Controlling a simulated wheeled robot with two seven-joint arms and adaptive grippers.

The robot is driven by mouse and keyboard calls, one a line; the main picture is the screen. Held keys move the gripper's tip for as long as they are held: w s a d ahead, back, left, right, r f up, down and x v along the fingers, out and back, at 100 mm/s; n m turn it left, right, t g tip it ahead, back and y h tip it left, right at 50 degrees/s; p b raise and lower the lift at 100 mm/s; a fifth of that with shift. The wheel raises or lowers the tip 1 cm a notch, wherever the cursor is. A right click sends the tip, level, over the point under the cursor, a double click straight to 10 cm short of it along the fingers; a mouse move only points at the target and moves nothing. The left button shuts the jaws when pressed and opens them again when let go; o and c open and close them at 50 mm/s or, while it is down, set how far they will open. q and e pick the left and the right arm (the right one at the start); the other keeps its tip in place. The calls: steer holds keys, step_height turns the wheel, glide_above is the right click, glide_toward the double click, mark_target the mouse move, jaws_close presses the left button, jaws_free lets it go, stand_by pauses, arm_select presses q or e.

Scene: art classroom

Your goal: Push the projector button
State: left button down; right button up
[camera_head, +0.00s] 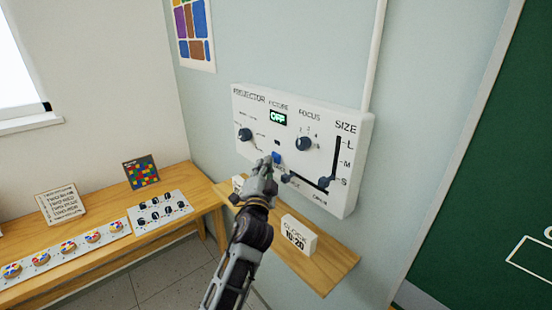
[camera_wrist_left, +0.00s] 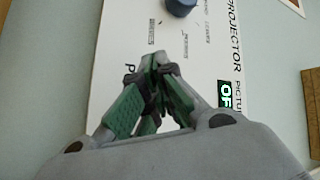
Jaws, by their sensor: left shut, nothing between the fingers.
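The projector panel (camera_head: 315,165) is a white box on the wall. Its small display (camera_head: 278,118) reads OFF in green. A blue button (camera_head: 277,157) sits low on the panel, left of the middle. My left gripper (camera_head: 266,163) is shut and empty, with its tips right beside the button in the head view; I cannot tell whether they touch it. In the left wrist view the shut fingers (camera_wrist_left: 158,62) are in front of the white panel (camera_wrist_left: 125,30), and the button does not show clearly there. My right gripper is not in view.
A wooden shelf (camera_head: 330,268) below the panel holds a white block (camera_head: 298,235) marked 10-20. A wooden bench (camera_head: 60,282) at the left carries small control boards. Dark knobs and a size slider (camera_head: 328,165) are on the panel. A green chalkboard (camera_head: 490,190) is at the right.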

arm_select(q)
steer(key=shift+w+d, duration=0.2)
steer(key=shift+d, duration=0.1)
stand_by(0.4)
steer(key=shift+d+r, duration=0.1)
steer(key=shift+r, duration=0.1)
steer(key=shift+s+a+r, duration=0.15)
steer(key=shift+s+a, duration=0.05)
steer(key=shift+a, duration=0.05)
stand_by(0.4)
steer(key=shift+a, duration=0.1)
stand_by(0.3)
steer(key=s+a+p, duration=0.2)
steer(key=s+a, duration=0.1)
steer(key=a, duration=0.2)
steer(key=shift+s, duration=0.3)
stand_by(0.4)
